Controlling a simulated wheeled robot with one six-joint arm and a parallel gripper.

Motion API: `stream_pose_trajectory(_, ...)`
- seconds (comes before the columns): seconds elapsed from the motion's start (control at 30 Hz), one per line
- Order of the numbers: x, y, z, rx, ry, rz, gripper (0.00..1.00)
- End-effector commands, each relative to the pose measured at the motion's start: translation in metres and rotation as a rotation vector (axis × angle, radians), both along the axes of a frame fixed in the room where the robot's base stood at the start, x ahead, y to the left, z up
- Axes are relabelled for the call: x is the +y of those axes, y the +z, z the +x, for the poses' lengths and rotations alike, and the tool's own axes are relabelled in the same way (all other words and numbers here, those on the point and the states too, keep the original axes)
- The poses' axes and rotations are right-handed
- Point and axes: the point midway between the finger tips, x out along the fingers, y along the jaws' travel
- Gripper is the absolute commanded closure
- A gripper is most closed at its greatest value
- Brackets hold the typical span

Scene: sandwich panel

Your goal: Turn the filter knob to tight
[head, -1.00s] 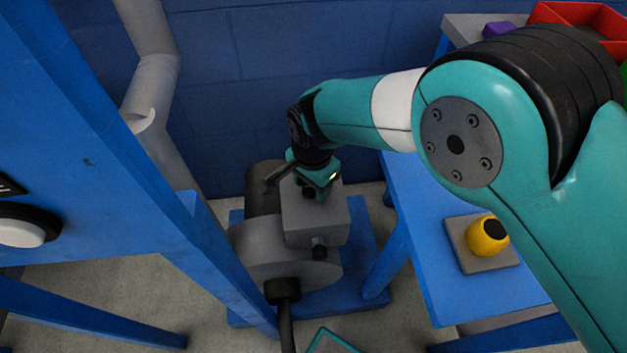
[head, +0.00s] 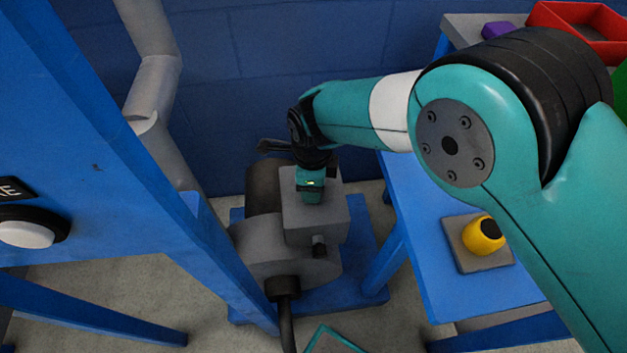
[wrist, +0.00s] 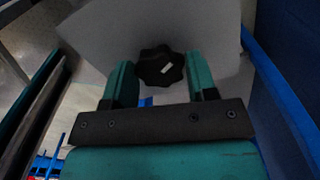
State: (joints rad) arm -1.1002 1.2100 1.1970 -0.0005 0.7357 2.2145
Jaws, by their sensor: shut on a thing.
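The filter knob is a black lobed knob (wrist: 162,67) with a short white mark, on top of a grey box (head: 328,226) that sits on the pump. My gripper (wrist: 160,80) is around the knob, with one teal finger on each side, shut on it. In the head view my gripper (head: 311,195) points down at the top of the box and hides the knob. The white mark on the knob lies slightly tilted in the wrist view. Any tight label is not readable.
A blue frame (head: 150,150) stands at the left with a white round button (head: 27,234). A blue table (head: 440,290) at the right holds a yellow-and-black item (head: 482,238) on a grey plate. A grey pipe (head: 150,90) runs by the back wall.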

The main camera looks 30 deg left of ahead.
Motion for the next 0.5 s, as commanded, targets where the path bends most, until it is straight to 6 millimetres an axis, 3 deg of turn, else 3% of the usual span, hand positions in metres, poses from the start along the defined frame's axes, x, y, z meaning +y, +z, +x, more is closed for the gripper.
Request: stream_pose_trajectory(0.5, 0.0006, 0.0023, 0.0038, -0.006, -0.424, 0.006, 0.71)
